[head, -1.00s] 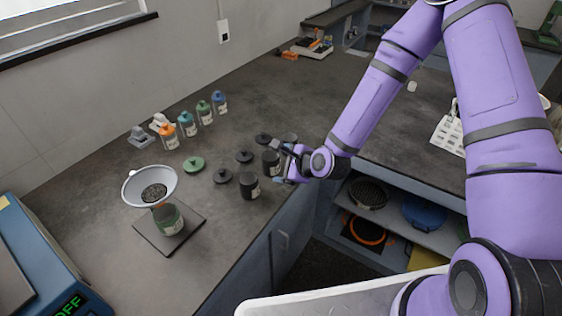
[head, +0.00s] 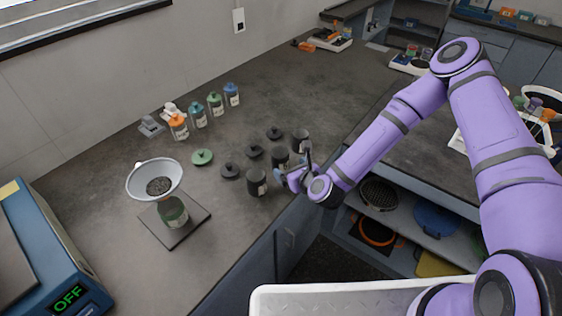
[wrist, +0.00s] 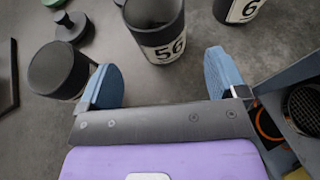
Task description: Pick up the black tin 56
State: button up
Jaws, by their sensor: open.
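The black tin 56 (wrist: 157,28) is upright at the top middle of the wrist view, its "56" label facing me. In the head view it is the middle one of three black tins (head: 281,160). My gripper (wrist: 163,80) is open, with blue finger pads apart and nothing between them. Tin 56 stands just ahead of the gap, seemingly not touched. In the head view my gripper (head: 294,174) is at the counter's front edge beside the tins, its fingers partly hidden.
A black tin (wrist: 58,70) stands close to the left finger. Another (wrist: 238,8), label partly cut off, stands right of tin 56. Black lids (head: 230,171) and a green lid (head: 202,157) lie behind. A funnel (head: 155,180) sits on a jar at left. Open shelves lie below the counter's edge.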

aim_at(284, 164)
jog(key=shift+x, duration=3.3)
jog(key=shift+r, duration=0.1)
jog(key=shift+c, duration=0.3)
jog(key=c, duration=1)
